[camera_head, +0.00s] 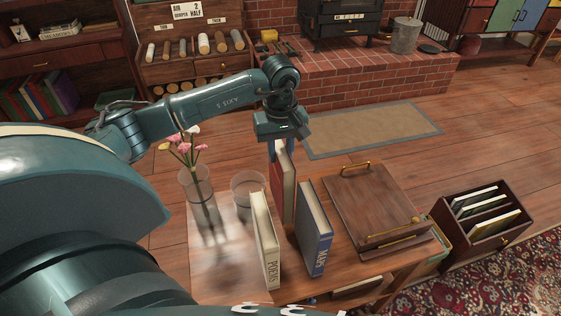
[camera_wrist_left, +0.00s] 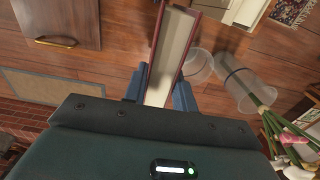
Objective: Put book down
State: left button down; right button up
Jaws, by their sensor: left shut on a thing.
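My left gripper (camera_head: 281,143) is shut on the top of a red book (camera_head: 286,188) and holds it upright over the wooden table (camera_head: 222,262). In the left wrist view the red book (camera_wrist_left: 172,52) stands between the two blue fingers (camera_wrist_left: 160,90), its pale page edge facing the camera. A cream book marked POEMS (camera_head: 264,240) and a blue book marked MAPS (camera_head: 315,230) stand upright in front of it. The red book's lower end is near them; I cannot tell whether it touches the table. My right gripper is not in view.
A glass vase (camera_head: 196,186) with pink and yellow flowers and an empty clear glass (camera_head: 247,188) stand left of the books. A brown wooden case (camera_head: 370,205) with brass handles lies to the right. A slotted box (camera_head: 484,215) stands further right. The table's left front is clear.

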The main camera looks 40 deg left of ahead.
pick_arm(q)
jog(key=shift+f, duration=1.85)
jog(key=shift+f, duration=0.2)
jog(key=c, duration=1.1)
grip_release()
